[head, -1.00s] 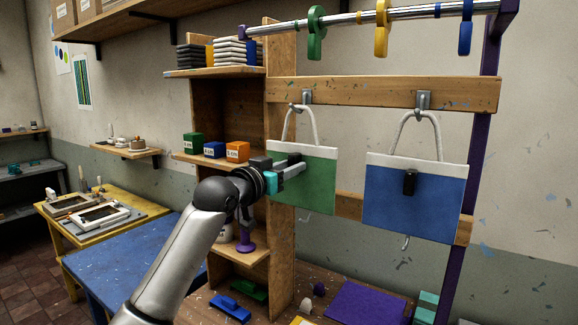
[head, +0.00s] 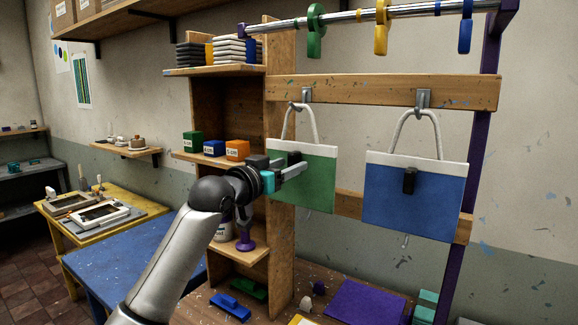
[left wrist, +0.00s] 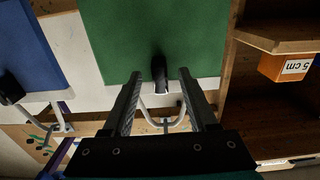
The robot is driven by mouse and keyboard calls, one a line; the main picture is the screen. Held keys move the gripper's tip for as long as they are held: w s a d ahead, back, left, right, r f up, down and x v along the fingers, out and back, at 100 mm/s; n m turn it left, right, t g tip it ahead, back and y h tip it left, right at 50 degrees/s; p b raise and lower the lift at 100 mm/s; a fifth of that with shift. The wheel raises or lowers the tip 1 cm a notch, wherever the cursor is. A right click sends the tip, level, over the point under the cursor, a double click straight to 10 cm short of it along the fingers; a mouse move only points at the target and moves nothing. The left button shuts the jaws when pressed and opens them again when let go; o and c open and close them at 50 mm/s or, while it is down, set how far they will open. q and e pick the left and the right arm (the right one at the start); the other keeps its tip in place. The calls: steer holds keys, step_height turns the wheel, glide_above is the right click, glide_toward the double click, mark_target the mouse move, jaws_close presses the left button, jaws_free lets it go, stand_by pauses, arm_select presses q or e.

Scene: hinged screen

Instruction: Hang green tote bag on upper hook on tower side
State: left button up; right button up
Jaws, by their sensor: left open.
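The green tote bag (head: 315,190) hangs by its white handle at the upper hook (head: 305,97) on the tower side, its handle top against the hook. A black tab (head: 294,157) stands out from its front. My left gripper (head: 296,168) is open in front of the bag, at the tab. In the left wrist view the two fingers (left wrist: 160,76) are spread with the tab (left wrist: 159,68) between their tips, with gaps on both sides. The green bag (left wrist: 150,35) fills the upper middle there. My right gripper is not in view.
A blue tote bag (head: 415,200) hangs on the hook (head: 423,98) to the right. The wooden tower (head: 280,100) with shelves and coloured blocks (head: 237,150) stands close on the left. A metal rail (head: 345,18) with coloured hangers runs above. A blue table (head: 135,255) stands lower left.

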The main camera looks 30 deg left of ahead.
arm_select(q)
steer(key=s, duration=0.7)
steer(key=shift+a+b, duration=0.25)
steer(key=shift+b, duration=0.05)
steer(key=shift+s, duration=0.1)
stand_by(0.7)
